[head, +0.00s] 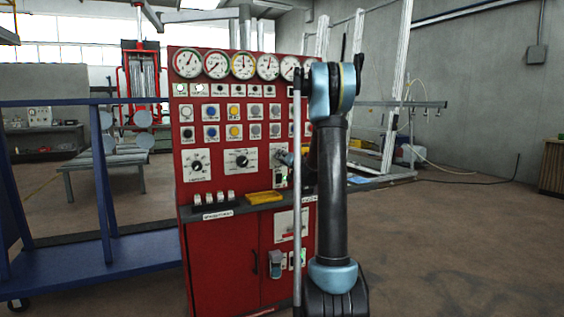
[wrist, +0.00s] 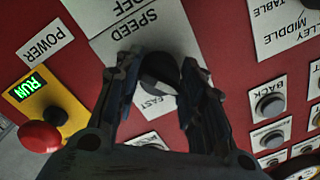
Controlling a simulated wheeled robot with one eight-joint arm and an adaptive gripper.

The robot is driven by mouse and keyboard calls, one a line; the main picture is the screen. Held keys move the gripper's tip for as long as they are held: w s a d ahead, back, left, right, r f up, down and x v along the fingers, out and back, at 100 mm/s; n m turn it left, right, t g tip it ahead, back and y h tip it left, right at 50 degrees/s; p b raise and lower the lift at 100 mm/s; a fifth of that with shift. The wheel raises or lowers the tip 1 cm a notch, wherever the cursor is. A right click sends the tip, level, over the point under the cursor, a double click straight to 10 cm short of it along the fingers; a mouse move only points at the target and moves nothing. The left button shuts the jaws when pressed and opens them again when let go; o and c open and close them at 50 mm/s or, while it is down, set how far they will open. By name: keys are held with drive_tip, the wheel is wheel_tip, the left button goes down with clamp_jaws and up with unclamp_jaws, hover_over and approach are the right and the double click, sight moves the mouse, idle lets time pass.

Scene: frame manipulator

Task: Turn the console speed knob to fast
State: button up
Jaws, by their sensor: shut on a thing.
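The red console (head: 222,262) stands ahead in the head view. In the wrist view, which shows the labels tilted and inverted, the dark round speed knob (wrist: 158,70) sits on a grey plate marked SPEED and OFF. A FAST label (wrist: 152,100) shows close beside the knob, partly framed by the fingers. My gripper (wrist: 158,76) has one finger on each side of the knob and is shut on it. The knob's exact pointer direction is hard to read. In the head view my arm partly hides the speed plate and the knob.
Several grey push buttons, including BACK (wrist: 270,104), lie to the right. A blue frame (head: 95,250) stands left of the console; the floor at right is open.

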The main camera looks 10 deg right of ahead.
drive_tip(key=m, duration=1.3)
drive_tip(key=shift+s+m+t, duration=0.15)
drive_tip(key=shift+m+t, duration=0.25)
idle(0.4)
drive_tip(key=o, duration=1)
drive_tip(key=shift+f, duration=0.1)
drive_tip(key=shift+o, duration=0.2)
drive_tip(key=v, duration=1.1)
drive_tip(key=shift+s, duration=0.35)
